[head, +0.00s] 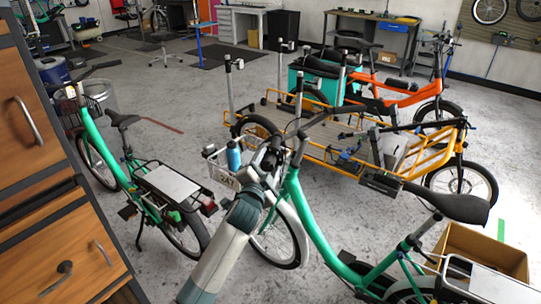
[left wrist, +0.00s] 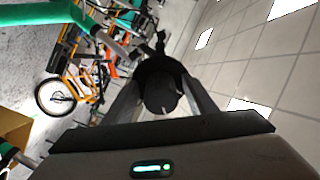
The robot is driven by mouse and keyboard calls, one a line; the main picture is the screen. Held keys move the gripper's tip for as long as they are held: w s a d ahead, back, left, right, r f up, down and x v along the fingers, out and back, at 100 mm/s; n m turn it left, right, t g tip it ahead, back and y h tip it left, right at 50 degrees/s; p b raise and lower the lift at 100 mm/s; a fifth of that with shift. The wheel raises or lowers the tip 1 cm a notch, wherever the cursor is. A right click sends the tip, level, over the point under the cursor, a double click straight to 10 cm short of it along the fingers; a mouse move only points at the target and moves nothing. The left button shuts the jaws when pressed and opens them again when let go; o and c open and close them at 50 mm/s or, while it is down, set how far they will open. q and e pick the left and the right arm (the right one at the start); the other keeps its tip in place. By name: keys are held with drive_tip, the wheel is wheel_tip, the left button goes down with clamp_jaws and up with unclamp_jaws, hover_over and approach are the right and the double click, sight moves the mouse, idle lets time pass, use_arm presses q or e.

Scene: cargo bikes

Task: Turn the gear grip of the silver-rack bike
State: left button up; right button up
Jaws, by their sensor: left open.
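A green step-through bike (head: 318,232) stands in the middle of the head view, with a blue bottle (head: 233,155) in its front basket and a pale, silvery rack (head: 485,288) at lower right. My left gripper (head: 270,155) is at its handlebar and partly hides it. In the left wrist view, the open fingers (left wrist: 160,84) lie on either side of a round black grip (left wrist: 162,100), seen end-on; contact cannot be told. A second green bike (head: 98,150) at left also has a rack with a silver-grey top (head: 178,185). My right gripper is out of view.
A wooden drawer cabinet (head: 45,190) fills the left edge. An orange-yellow cargo bike (head: 405,170) stands close behind the handlebar, with an orange bike (head: 400,97) beyond. A cardboard box (head: 490,255) is at lower right. Open grey floor lies behind the left bike.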

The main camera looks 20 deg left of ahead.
use_arm(q)
drive_tip(key=shift+w, duration=0.75)
drive_tip(key=c, duration=1)
drive_tip(key=shift+c, duration=0.2)
drive_tip(key=shift+n, duration=0.3)
drive_tip(key=n, duration=0.4)
drive_tip(key=shift+y+b, duration=0.3)
drive_tip(key=n, duration=0.4)
drive_tip(key=shift+n+y, duration=0.3)
drive_tip(key=shift+n, duration=0.1)
